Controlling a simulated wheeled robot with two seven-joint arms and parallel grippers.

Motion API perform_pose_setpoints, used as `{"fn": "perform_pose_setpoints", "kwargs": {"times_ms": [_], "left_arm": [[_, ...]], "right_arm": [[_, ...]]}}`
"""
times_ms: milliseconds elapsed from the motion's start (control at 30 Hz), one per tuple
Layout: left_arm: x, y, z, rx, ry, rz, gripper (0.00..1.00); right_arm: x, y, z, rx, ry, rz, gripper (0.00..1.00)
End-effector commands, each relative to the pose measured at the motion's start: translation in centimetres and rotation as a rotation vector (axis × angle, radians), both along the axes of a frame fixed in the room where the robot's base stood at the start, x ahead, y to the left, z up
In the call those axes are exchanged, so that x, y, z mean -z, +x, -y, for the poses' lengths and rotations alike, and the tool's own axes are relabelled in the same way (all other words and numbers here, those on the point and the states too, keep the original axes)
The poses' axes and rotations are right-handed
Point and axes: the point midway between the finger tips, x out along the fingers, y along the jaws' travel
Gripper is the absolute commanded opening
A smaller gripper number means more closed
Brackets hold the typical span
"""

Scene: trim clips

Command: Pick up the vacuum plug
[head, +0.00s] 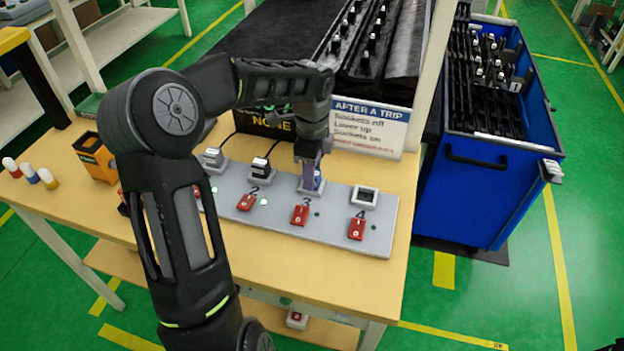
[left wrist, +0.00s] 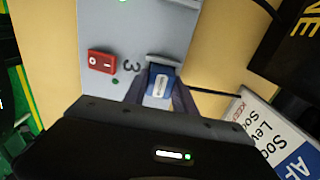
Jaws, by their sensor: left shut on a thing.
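A blue plug with a white label (left wrist: 160,87) is between the fingers of my left gripper (left wrist: 155,100) in the left wrist view. The label is too small to read, so I cannot tell whether it says vacuum. In the head view my left gripper (head: 313,172) points down, shut on this plug, at socket 3 of the grey power strip (head: 228,212). The plug is at the socket; I cannot tell if it is fully seated. Socket 4 (head: 365,196) is empty. My right gripper is not in view.
Red switches (head: 300,215) line the strip's front. A sign "After a trip" (head: 368,127) stands behind it. An orange box (head: 95,157) and small coloured bottles (head: 30,172) are at the left. A blue bin (head: 500,190) stands right of the table.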

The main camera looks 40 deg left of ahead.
Motion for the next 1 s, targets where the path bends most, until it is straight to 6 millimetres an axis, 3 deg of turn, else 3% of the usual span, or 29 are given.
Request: {"fn": "perform_pose_setpoints", "kwargs": {"times_ms": [533,1000], "left_arm": [[-0.7,0.1,0.0,0.000,0.002,0.003,0.00],[-8.7,0.1,0.0,0.000,0.001,0.004,0.00]], "right_arm": [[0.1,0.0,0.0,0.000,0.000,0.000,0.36],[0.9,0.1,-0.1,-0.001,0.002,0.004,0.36]]}}
